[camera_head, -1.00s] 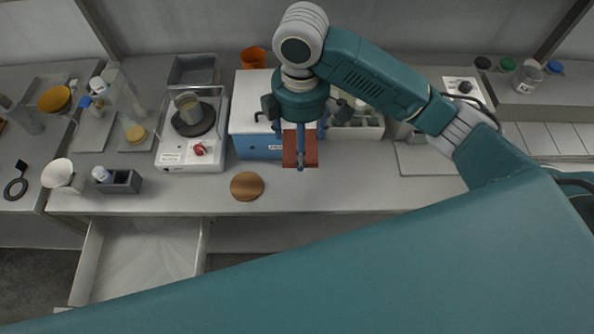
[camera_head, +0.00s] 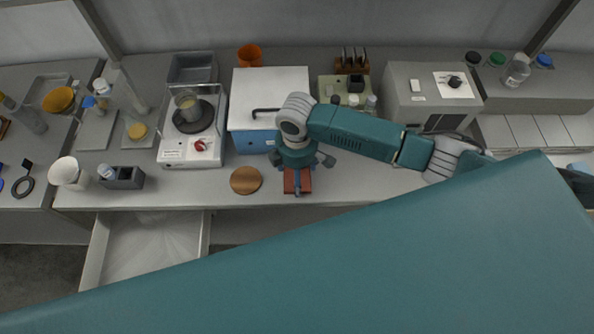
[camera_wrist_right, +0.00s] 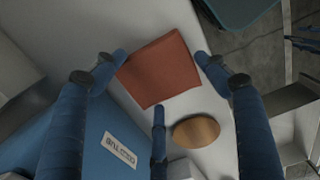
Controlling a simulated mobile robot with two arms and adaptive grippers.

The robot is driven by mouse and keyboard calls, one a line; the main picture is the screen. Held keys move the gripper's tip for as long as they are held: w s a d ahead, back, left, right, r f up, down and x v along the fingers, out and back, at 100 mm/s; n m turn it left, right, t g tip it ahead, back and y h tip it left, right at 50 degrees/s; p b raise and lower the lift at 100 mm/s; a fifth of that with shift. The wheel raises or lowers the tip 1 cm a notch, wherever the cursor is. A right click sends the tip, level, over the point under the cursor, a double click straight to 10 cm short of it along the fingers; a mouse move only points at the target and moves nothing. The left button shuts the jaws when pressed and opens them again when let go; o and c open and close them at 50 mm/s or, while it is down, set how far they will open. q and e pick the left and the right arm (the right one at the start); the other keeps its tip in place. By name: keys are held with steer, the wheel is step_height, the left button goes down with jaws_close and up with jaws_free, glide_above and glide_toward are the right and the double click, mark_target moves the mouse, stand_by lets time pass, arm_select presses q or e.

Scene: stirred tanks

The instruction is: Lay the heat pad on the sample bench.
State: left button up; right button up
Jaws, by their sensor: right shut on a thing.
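The heat pad, a flat red-brown square (camera_head: 290,184), is held in my right gripper (camera_head: 297,182) over the front edge of the long grey bench (camera_head: 400,178). Which bench is the sample bench is not marked. My left gripper is not in view.
A round wooden disc (camera_head: 246,180) lies left of the pad. Behind stand a blue box with a white lid (camera_head: 270,90) and a hotplate (camera_head: 180,152) with a beaker. A grey device (camera_head: 405,110) stands to the right. An open drawer (camera_head: 150,245) juts out at front left.

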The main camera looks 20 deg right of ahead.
steer(key=o, duration=1.2)
steer(key=shift+r, duration=0.15)
step_height(320, 180, up, 12)
steer(key=b, duration=0.3)
steer(key=shift+b, duration=0.3)
